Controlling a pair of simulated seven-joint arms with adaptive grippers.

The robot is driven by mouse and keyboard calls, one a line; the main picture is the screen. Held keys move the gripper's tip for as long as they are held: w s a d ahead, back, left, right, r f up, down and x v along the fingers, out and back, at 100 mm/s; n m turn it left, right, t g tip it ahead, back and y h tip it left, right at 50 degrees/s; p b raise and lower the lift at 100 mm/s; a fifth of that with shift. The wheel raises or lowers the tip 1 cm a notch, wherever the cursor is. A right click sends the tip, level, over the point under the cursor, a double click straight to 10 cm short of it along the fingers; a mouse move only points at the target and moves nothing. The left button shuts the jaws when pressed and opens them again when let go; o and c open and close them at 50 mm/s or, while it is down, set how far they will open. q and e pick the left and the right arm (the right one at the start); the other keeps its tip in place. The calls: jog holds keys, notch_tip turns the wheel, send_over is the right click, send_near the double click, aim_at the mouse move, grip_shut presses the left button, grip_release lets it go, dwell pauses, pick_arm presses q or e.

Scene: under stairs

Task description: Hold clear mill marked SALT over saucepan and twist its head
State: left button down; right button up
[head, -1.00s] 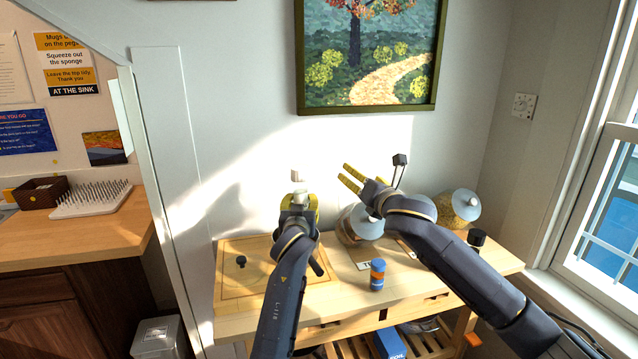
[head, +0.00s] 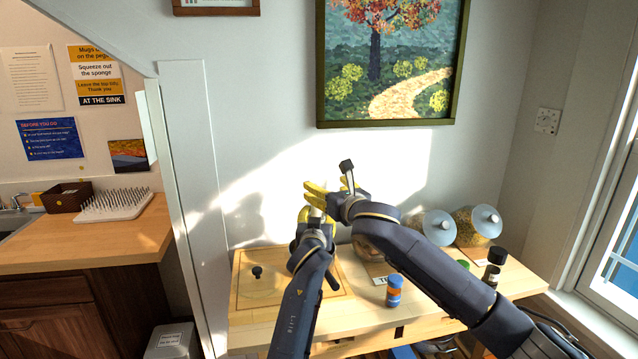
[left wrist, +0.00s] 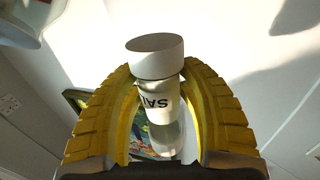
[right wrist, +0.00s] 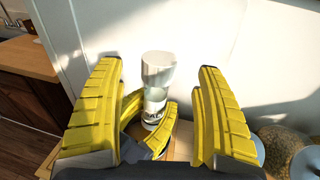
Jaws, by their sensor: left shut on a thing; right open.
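The clear mill with a white head (left wrist: 155,56) and the marking SALT is upright in my left gripper (head: 316,218), whose yellow fingers close around its body. The mill (right wrist: 158,75) also shows in the right wrist view, marking partly covered by the left fingers. My right gripper (head: 310,193) is open beside the mill's head, its fingers to either side of the head in its own view, with no clear contact. A dark handle (head: 332,281) sticks out below the left gripper; I cannot see a saucepan body. A lid with a black knob (head: 257,271) lies on the wooden board.
The wooden table (head: 262,316) holds a blue and orange jar (head: 394,291), glass jars with grey lids (head: 487,220) and a dark-capped bottle (head: 495,257) to the right. A framed painting (head: 390,60) hangs behind. A counter (head: 75,240) stands at the left.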

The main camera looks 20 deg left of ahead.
aim_at(322, 184)
jog(key=shift+x, duration=3)
